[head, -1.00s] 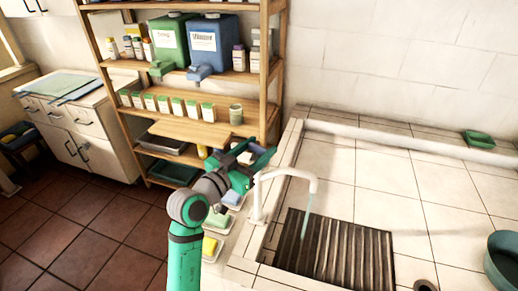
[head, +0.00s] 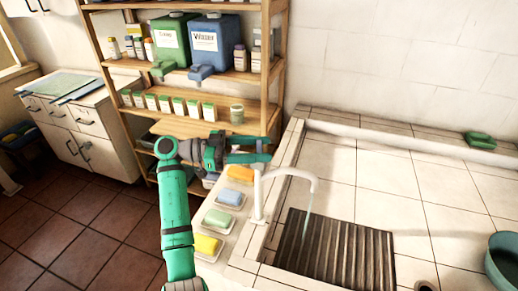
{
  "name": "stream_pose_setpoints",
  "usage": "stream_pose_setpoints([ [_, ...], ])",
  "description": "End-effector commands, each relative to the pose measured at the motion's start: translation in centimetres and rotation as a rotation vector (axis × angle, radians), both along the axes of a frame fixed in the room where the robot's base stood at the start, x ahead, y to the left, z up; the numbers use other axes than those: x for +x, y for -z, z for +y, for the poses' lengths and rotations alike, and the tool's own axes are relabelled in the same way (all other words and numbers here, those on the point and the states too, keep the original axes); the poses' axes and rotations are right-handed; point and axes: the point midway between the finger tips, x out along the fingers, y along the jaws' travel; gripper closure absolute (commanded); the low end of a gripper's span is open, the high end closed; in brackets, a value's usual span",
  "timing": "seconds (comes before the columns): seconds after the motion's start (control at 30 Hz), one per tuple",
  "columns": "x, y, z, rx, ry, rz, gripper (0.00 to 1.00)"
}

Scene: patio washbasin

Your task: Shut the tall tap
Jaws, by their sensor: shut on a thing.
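The tall tap (head: 259,195) is a white post with a curved spout, standing at the left edge of the tiled basin. A thin stream of water (head: 307,228) runs from its spout onto the drain. My gripper (head: 262,151) is just above and behind the top of the post, pointing right. It is shut on the tap's handle, as far as I can tell; the fingers hide the handle itself.
Soap dishes with orange, blue, green and yellow bars (head: 206,245) stand left of the tap, close below my arm. A ribbed drain (head: 340,250) lies under the spout. A wooden shelf (head: 190,110) with containers stands behind. A teal bowl (head: 503,262) is at right.

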Motion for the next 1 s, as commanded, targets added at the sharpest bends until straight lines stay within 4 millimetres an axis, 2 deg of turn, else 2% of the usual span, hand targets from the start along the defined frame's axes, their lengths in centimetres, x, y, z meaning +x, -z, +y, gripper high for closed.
stream_pose_setpoints([
  [0.2,-0.01,-0.05,-0.11,0.003,0.168,0.001,0.72],
  [0.5,-0.1,0.06,-0.08,0.006,0.311,0.001,0.72],
  [1.0,-0.15,0.25,-0.09,0.006,0.371,0.002,0.72],
])
